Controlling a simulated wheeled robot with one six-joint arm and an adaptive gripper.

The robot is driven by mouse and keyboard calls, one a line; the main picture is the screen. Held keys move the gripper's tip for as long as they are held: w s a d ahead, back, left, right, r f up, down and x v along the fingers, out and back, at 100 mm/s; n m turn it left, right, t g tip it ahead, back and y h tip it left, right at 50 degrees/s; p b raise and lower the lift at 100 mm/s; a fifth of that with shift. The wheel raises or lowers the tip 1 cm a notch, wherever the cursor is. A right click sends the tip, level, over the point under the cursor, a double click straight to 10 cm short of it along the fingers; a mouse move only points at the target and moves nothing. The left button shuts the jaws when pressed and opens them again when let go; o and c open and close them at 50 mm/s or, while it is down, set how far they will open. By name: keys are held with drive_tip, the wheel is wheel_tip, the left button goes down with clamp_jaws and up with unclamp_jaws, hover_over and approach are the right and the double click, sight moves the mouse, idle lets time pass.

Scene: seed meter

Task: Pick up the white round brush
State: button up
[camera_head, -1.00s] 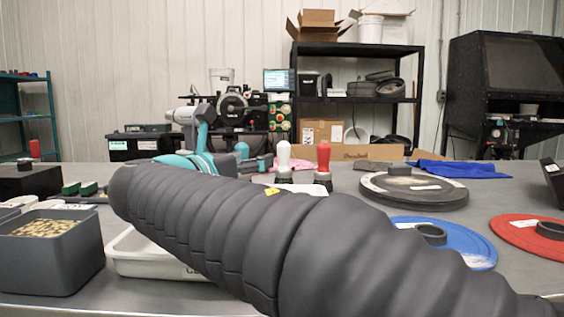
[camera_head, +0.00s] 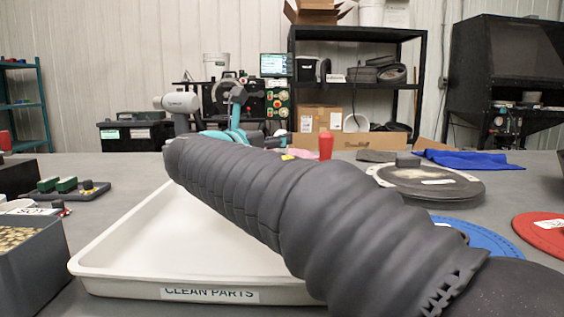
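The white round brush does not show now; my dark ribbed arm covers the place near the red-handled brush. The red-handled brush (camera_head: 325,146) stands upright behind my arm, with its lower part hidden. My arm reaches from the lower right to the upper left across the middle of the view.
A white tray labelled "CLEAN PARTS" (camera_head: 130,268) lies in front, under my arm. A grey bin of seeds (camera_head: 30,265) stands at left. A round grey disc (camera_head: 440,190), a blue disc (camera_head: 490,240) and a red disc (camera_head: 545,228) lie at right.

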drive_tip(key=shift+x, duration=2.6)
drive_tip(key=shift+f, duration=0.1)
clamp_jaws()
